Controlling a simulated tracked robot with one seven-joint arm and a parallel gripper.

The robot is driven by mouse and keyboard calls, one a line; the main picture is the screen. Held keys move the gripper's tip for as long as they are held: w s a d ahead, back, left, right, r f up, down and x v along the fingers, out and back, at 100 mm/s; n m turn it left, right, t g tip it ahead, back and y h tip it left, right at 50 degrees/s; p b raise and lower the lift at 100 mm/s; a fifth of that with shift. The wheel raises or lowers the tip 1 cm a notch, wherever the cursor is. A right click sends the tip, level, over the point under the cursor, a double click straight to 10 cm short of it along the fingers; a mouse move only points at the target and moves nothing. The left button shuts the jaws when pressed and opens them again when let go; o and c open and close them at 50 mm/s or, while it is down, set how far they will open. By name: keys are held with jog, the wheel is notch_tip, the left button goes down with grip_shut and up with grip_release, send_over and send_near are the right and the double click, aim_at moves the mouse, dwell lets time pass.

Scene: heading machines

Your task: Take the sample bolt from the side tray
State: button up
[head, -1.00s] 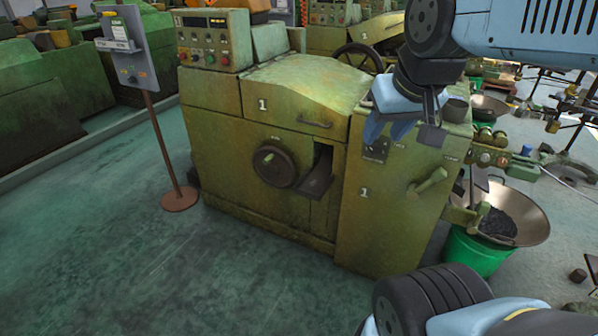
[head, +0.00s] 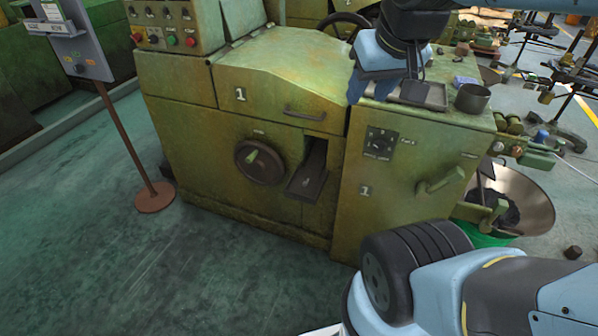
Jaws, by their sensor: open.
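My gripper (head: 370,88) is blue and hangs from its black wrist over the top of the green machine numbered 1, pointing down. It is open, and I see nothing between its fingers. A shallow grey metal tray (head: 428,96) lies on the machine's right-hand top, just right of my gripper and partly hidden by my wrist. I cannot make out a bolt in it. A dark open chute (head: 307,182) juts from the machine's front, below and left of my gripper.
A dark round pot (head: 472,98) stands right of the tray. The machine's front has a handwheel (head: 260,161) and a lever handle (head: 441,180). A wide metal bowl (head: 535,205) stands at its right. A sign post (head: 128,140) stands left. Open floor lies in front.

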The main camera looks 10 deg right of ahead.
jog(key=shift+o, duration=1.1)
jog(key=shift+w, duration=0.2)
jog(key=m+g+h, duration=0.2)
jog(key=m, duration=0.4)
send_over(306, 182)
jog(key=s+a, duration=0.1)
jog(key=s, duration=0.1)
notch_tip(306, 182, down, 51)
jog(key=shift+s+a+r, duration=0.1)
jog(key=shift+w+x, duration=0.15)
jog(key=shift+x, duration=1.35)
jog(key=shift+w+x, duration=0.15)
jog(key=shift+x, duration=1.35)
jog(key=shift+r, duration=0.1)
